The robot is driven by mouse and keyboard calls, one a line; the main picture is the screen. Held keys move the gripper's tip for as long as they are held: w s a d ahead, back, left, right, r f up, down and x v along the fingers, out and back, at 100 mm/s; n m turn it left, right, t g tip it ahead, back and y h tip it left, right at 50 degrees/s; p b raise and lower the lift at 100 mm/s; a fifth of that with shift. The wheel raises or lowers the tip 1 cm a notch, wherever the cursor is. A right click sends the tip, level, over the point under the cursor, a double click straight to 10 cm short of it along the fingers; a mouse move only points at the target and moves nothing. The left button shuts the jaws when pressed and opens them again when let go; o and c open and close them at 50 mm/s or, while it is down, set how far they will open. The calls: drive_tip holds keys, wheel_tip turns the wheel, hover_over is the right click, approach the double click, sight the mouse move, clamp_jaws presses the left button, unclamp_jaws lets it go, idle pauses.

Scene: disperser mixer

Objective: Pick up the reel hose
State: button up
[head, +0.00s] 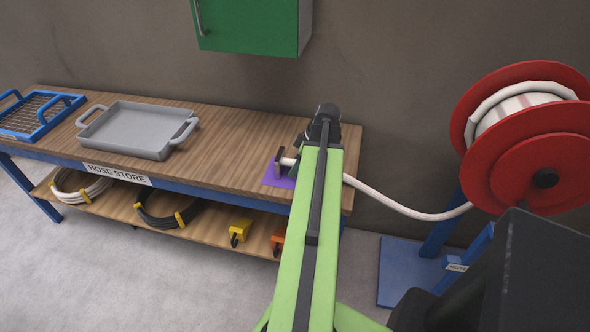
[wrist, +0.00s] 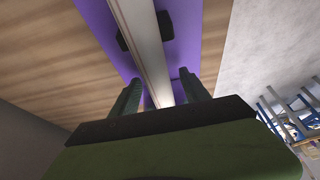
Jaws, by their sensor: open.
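The white reel hose (head: 405,209) runs from the red reel to the right end of the workbench. Its end (head: 287,161) lies over a purple mat (head: 277,181), by a dark upright holder (head: 279,157). My gripper (head: 303,160) is low over the mat, partly hidden behind my green arm. In the wrist view the hose (wrist: 146,42) runs between the two fingers of my open gripper (wrist: 160,94). Dark holder pieces (wrist: 165,25) stand on both sides of the hose, beyond the fingers. I cannot tell whether a finger touches the hose.
The hose reel (head: 545,170) stands on a blue base (head: 405,272) at the right. A grey tray (head: 130,145) and a blue wire basket (head: 35,130) are on the bench's left side. Coiled hoses (head: 82,192) lie on the lower shelf. A green cabinet (head: 250,25) hangs above.

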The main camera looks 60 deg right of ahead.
drive_tip(key=shift+f, duration=0.25)
idle(0.3)
clamp_jaws()
idle(0.4)
